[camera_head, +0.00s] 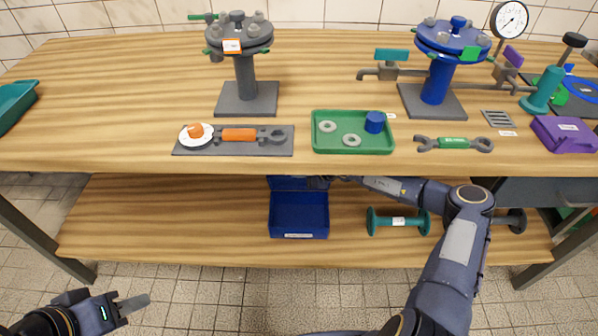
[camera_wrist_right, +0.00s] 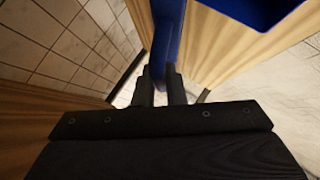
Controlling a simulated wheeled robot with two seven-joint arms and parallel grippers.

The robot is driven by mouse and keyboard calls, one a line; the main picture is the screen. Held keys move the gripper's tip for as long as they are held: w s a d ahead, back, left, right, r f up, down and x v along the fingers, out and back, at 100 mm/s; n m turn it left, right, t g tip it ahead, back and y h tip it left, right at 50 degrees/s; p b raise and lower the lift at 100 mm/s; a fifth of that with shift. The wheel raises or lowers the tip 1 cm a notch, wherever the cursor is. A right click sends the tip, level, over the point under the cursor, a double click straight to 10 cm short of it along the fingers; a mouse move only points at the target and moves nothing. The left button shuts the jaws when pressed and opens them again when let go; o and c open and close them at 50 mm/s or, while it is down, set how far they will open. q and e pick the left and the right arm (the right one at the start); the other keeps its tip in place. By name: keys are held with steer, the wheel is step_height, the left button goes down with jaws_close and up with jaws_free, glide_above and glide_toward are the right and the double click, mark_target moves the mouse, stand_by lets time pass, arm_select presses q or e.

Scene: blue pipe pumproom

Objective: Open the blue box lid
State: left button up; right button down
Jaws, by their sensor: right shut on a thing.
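The blue box (camera_head: 299,216) sits on the lower shelf under the bench, its inside open to view. Its lid (camera_head: 288,183) stands raised at the back of the box, partly hidden by the tabletop edge. My right arm reaches in under the tabletop from the right. The right gripper (camera_wrist_right: 160,88) is shut on the blue lid, which shows between and beyond its fingers in the right wrist view (camera_wrist_right: 167,35). My left gripper (camera_head: 133,304) is over the floor at the lower left, away from the box; its finger gap cannot be made out.
The wooden tabletop (camera_head: 120,110) hangs above the shelf (camera_head: 170,222). A teal spool-shaped pipe (camera_head: 398,221) lies on the shelf right of the box. The shelf left of the box is clear. Valves, a green tray (camera_head: 340,148) and wrenches are on top.

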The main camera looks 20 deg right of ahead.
stand_by(0.3)
steer(key=c, duration=1.5)
jaws_free()
steer(key=s+d+r, duration=0.1)
steer(key=s+d, duration=0.2)
steer(key=s, duration=0.1)
steer(key=s+d+r+p, duration=0.1)
steer(key=s+d, duration=0.3)
steer(key=s+d+r, duration=0.1)
steer(key=s+d, duration=0.2)
steer(key=s, duration=0.1)
steer(key=shift+d+p, duration=0.4)
